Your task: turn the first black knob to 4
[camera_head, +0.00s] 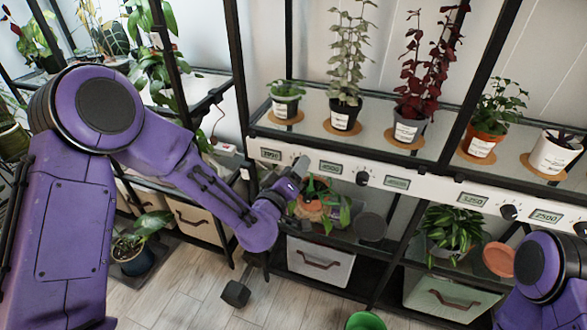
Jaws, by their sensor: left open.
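The white control strip (430,188) runs along the front edge of the plant shelf. It carries small number displays and black knobs. My left gripper (299,168) is open at the strip, between the leftmost display (271,155) and the second display (330,167). Any knob at that spot is hidden behind the gripper, and I cannot tell whether the fingers touch one. A black knob (362,178) shows to the right of the gripper, and another black knob (508,212) shows further right. My right gripper is out of view.
Potted plants stand on the shelf above the strip, including a red-leaved plant (431,60) and a dark pot (345,112). A terracotta pot (312,210) is just below my left gripper. A white bin (320,262) and a green pot (365,321) are lower down.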

